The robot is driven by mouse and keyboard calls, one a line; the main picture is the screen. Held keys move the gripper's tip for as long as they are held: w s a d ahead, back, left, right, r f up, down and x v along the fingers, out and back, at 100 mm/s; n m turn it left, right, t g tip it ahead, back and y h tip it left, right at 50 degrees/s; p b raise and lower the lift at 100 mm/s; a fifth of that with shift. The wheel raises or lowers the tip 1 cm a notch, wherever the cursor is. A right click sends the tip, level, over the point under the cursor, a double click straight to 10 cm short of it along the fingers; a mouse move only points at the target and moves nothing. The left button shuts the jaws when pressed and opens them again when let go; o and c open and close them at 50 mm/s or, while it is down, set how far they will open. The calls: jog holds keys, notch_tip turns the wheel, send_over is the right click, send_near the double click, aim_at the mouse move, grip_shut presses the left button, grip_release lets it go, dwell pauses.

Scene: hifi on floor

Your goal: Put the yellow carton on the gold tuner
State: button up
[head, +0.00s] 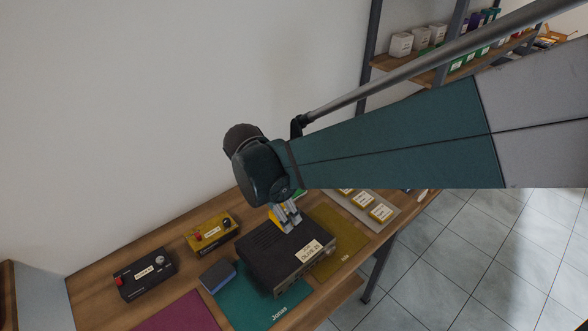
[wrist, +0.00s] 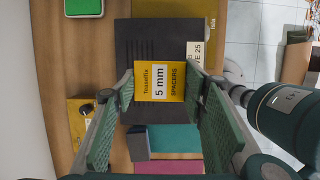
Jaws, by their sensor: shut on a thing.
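The yellow carton (wrist: 178,66), labelled "5 mm SPACERS", sits between the fingers of my gripper (wrist: 160,83) in the wrist view. My gripper (head: 287,216) is shut on it, over the big black hi-fi unit (head: 262,262) in the head view. Only a yellow edge of the carton (head: 275,224) shows there. I cannot tell whether the carton touches the black unit. A gold box with red and black knobs (head: 204,243), which looks like the gold tuner, stands on the bench left of my gripper, with a clear strip on its top. Part of it (wrist: 75,112) shows at left in the wrist view.
A black box with knobs (head: 148,285) stands at the left. A small blue-grey block (head: 217,276) lies beside the black unit. Teal (head: 240,305), magenta (head: 180,316) and olive (head: 345,250) mats lie on the wooden bench. A grey tray (head: 392,203) with yellow boxes is at the right.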

aim_at(276, 223)
dwell(0.4)
jog(key=shift+f, duration=2.95)
jog(key=shift+f, duration=0.1)
jog(key=shift+f, duration=2)
jog(key=shift+f, duration=0.15)
jog(key=o, duration=0.9)
jog(key=shift+r, duration=0.2)
jog(key=shift+v, duration=6.05)
